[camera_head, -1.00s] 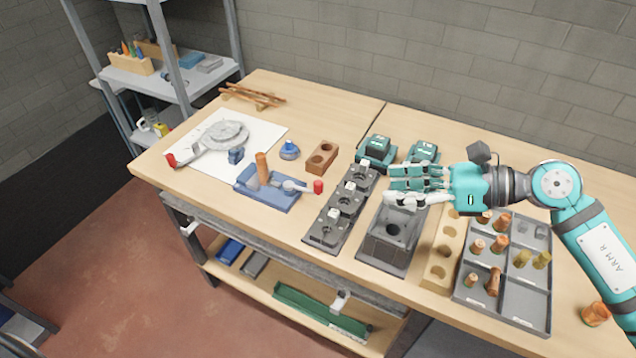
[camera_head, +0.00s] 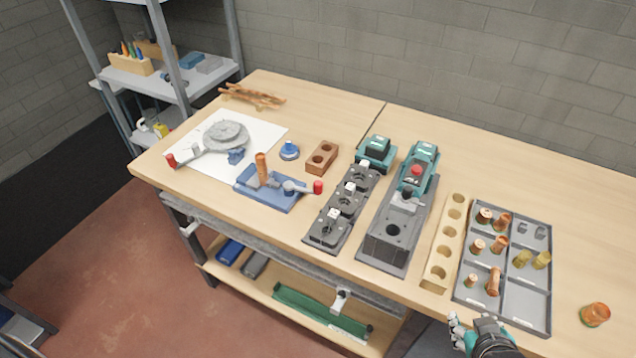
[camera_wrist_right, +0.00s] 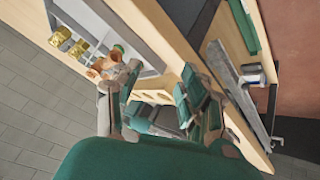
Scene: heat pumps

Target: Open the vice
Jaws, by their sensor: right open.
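A blue bench fixture (camera_head: 268,200), which looks like the vice, sits left of centre on the workbench in the head view. An upright copper tube (camera_head: 262,168) stands in it. Its lever ends in a red knob (camera_head: 318,187) pointing right. My right gripper (camera_head: 463,337) is at the bottom edge, in front of the bench's front edge and well to the right of the fixture. In the wrist view the right gripper (camera_wrist_right: 155,110) has its fingers spread with nothing seen held between them. The fixture is not seen there. My left gripper is out of view.
A grey tray (camera_head: 527,293) of copper and brass fittings and a wooden hole block (camera_head: 445,240) lie near my right gripper. Grey stations (camera_head: 342,210) and a teal-topped machine (camera_head: 393,240) stand between it and the fixture. A loose copper fitting (camera_head: 595,314) lies at right.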

